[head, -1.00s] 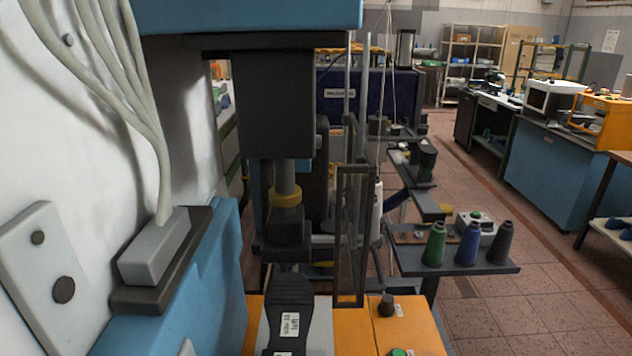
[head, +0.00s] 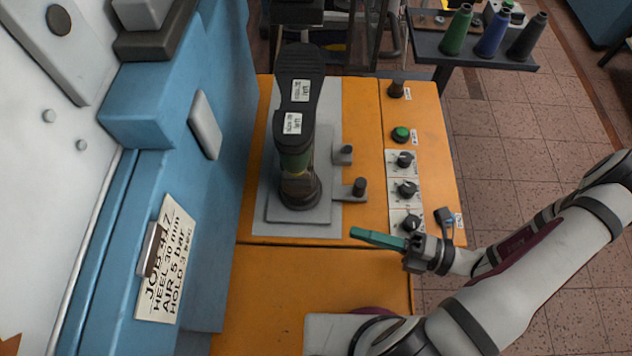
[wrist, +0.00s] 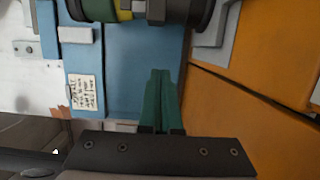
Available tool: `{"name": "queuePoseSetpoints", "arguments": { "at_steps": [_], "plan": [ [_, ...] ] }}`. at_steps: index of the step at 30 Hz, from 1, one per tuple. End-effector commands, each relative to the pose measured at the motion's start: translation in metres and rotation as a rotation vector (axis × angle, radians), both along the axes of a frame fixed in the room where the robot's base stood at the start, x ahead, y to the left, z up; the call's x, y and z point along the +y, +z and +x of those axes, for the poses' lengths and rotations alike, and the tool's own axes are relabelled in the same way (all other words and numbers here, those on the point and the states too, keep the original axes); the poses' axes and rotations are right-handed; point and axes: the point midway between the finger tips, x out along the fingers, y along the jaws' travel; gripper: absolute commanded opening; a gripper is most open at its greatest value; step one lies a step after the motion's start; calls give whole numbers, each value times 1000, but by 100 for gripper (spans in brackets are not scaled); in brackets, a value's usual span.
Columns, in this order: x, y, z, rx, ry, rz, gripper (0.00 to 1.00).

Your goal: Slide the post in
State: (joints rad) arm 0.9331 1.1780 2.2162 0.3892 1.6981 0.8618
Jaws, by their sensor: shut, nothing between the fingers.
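The post (head: 296,165) stands upright on a grey base plate (head: 270,205). It has green and yellow bands above a dark round foot. A black, sole-up shoe form (head: 298,90) with white labels sits on top and hides the post's upper end. In the wrist view, the post (wrist: 103,9) lies across the top edge and is partly cut off. My gripper (head: 353,233) has teal fingers, shut and empty, to the right of and nearer than the post's foot, apart from it. In the wrist view, my gripper's fingertips (wrist: 160,72) point up towards the post, with a gap.
Two small grey blocks with dark knobs (head: 359,187) sit right of the post. A control strip with black knobs (head: 407,188) and a green button (head: 401,134) is farther right. A blue machine body (head: 222,190) rises at left. The orange bench (head: 310,275) is clear in front.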

Motion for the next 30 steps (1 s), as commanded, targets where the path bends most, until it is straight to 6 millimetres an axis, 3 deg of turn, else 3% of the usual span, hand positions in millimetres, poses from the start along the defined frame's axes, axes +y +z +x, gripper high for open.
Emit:
{"name": "queuePoseSetpoints", "arguments": {
  "at_steps": [14, 21, 30],
  "plan": [
    [94, 0, 21, -1, 14, -2, 0],
    [94, 0, 55, -6, 8, -6, 0],
    [94, 1, 63, -5, 8, -5, 0]
  ]
}}
